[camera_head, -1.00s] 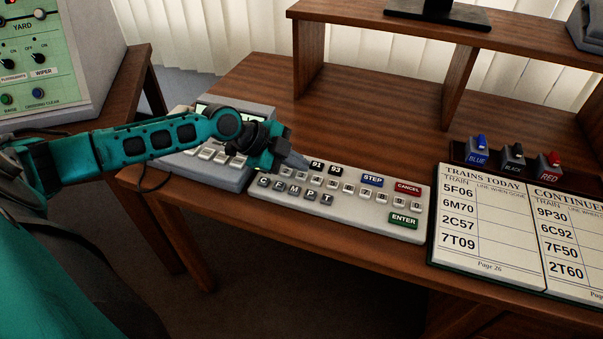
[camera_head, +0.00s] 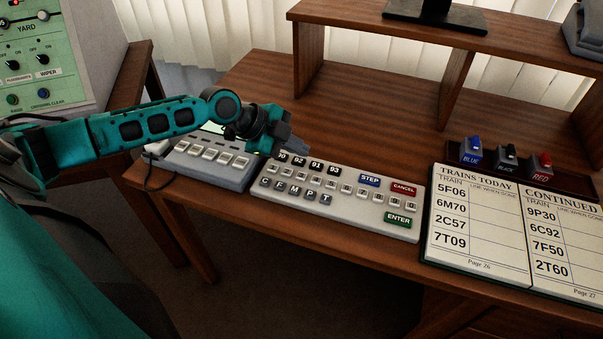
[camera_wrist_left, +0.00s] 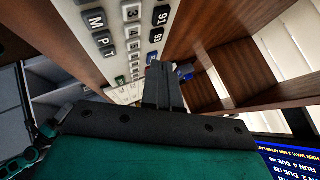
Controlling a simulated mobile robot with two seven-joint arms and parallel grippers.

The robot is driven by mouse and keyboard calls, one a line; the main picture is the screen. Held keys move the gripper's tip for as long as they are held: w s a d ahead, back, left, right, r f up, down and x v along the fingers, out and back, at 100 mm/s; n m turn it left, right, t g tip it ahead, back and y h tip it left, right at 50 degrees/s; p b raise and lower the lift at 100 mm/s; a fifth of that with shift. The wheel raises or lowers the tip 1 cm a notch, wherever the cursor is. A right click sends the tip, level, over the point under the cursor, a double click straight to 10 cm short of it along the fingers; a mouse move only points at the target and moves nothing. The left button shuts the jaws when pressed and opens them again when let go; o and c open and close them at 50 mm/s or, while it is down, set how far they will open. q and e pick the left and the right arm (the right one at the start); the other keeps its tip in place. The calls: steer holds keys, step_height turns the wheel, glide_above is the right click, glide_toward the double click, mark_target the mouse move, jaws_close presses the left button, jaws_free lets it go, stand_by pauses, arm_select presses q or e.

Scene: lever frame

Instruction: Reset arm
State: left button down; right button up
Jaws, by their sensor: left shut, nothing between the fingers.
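My left arm comes in from the left in the head view. My left gripper (camera_head: 302,147) is shut and empty, held above the far left edge of the white keypad (camera_head: 345,213). The keypad has lettered keys, number keys, a blue STEP key (camera_head: 370,180), a red CANCEL key (camera_head: 403,188) and a green ENTER key (camera_head: 397,219). In the left wrist view the shut fingers (camera_wrist_left: 156,70) point along the keypad (camera_wrist_left: 122,40).
A grey button unit (camera_head: 205,163) stands left of the keypad, partly behind my arm. An open train book (camera_head: 480,225) lies to the right, with blue, black and red stamps (camera_head: 545,162) behind it. A wooden shelf (camera_head: 400,27) stands at the back. Bare desk (camera_head: 385,135) lies between.

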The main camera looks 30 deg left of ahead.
stand_by(0.3)
arm_select(q)
steer(key=shift+n+g+h, duration=0.3)
steer(key=shift+g, duration=0.6)
steer(key=s+d+f, duration=0.1)
steer(key=d, duration=0.1)
steer(key=s+d+f, duration=0.2)
steer(key=d, duration=0.1)
steer(key=s+d+f, duration=0.1)
steer(key=s+d, duration=0.1)
steer(key=shift+s+d+f, duration=0.2)
steer(key=shift+s+d, duration=0.05)
steer(key=shift+d, duration=0.15)
steer(key=s+d+f+n+y, duration=0.2)
steer(key=s+d+n, duration=0.45)
steer(key=s, duration=0.45)
steer(key=s+a+r+n+g+y, duration=0.2)
steer(key=s+a+n+y, duration=0.2)
steer(key=s+n, duration=0.4)
steer(key=w+d+f+t+h, duration=0.1)
steer(key=w+d+f+t, duration=0.1)
steer(key=w+f+t, duration=0.5)
step_height(320, 180, down, 2)
steer(key=shift+w+d+t+p, duration=0.3)
steer(key=shift+w+p, duration=0.05)
steer(key=shift+w, duration=0.05)
arm_select(e)
steer(key=shift+s+d+f+h, duration=0.3)
steer(key=shift+d+f, duration=0.25)
steer(key=shift+d, duration=0.05)
